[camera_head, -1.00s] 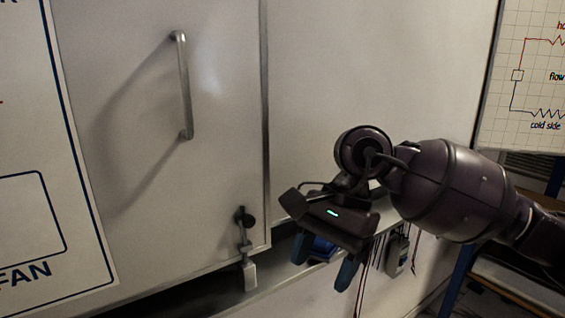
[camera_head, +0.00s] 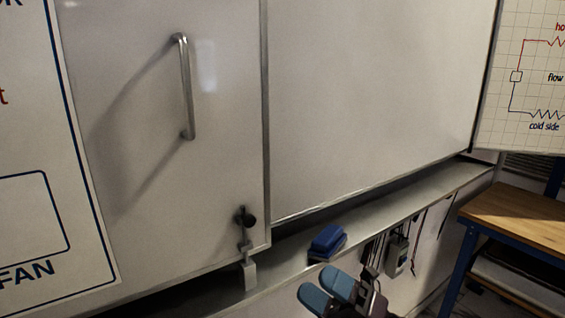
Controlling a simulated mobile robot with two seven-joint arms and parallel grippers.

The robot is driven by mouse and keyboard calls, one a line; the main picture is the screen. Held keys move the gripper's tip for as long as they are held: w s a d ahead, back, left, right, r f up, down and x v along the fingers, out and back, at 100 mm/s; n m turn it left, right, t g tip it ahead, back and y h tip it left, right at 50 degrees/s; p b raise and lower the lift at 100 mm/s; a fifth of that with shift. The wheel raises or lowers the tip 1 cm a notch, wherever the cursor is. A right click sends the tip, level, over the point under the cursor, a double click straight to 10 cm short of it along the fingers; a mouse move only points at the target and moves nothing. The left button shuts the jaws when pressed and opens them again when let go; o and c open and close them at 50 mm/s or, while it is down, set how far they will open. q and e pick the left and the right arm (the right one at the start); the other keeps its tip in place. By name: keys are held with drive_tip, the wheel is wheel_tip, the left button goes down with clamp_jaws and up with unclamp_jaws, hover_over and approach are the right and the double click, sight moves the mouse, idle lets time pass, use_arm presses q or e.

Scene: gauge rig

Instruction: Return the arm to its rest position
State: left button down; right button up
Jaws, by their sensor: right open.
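My right gripper (camera_head: 328,290) is at the bottom edge of the head view, right of centre. Its two blue-tipped fingers point up and stand apart, with nothing between them. Most of my right arm is out of the picture. The gripper appears in front of the ledge (camera_head: 400,212), below a blue block (camera_head: 327,238) that lies on it. I cannot tell the exact distance between the fingers and the ledge. My left gripper does not show.
A white door panel with a metal handle (camera_head: 185,88) and a latch (camera_head: 246,240) is at left. A white board (camera_head: 375,90) fills the middle. Cables and a small grey device (camera_head: 397,254) hang below the ledge. A wooden-topped table (camera_head: 520,215) stands at right.

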drive_tip(key=w+d+f+m+t+h, duration=0.1)
drive_tip(key=d+f+m+t+h, duration=0.85)
drive_tip(key=m, duration=0.65)
drive_tip(key=s+d+f+m+g+h, duration=0.2)
drive_tip(key=s+d+f+m+h, duration=0.2)
drive_tip(key=f, duration=0.4)
drive_tip(key=s+d+f+m+g+h, duration=0.2)
drive_tip(key=s+d+f+m+h, duration=0.2)
drive_tip(key=s+f+m, duration=0.3)
drive_tip(key=s+d+f+m+g+h, duration=0.2)
drive_tip(key=s+d+f+m+h, duration=0.2)
drive_tip(key=f, duration=0.5)
drive_tip(key=s+m+h, duration=0.1)
drive_tip(key=m, duration=0.1)
drive_tip(key=shift+s+f+m, duration=0.2)
drive_tip(key=shift+f+m, duration=0.1)
drive_tip(key=shift+f, duration=0.05)
drive_tip(key=shift+h, duration=0.25)
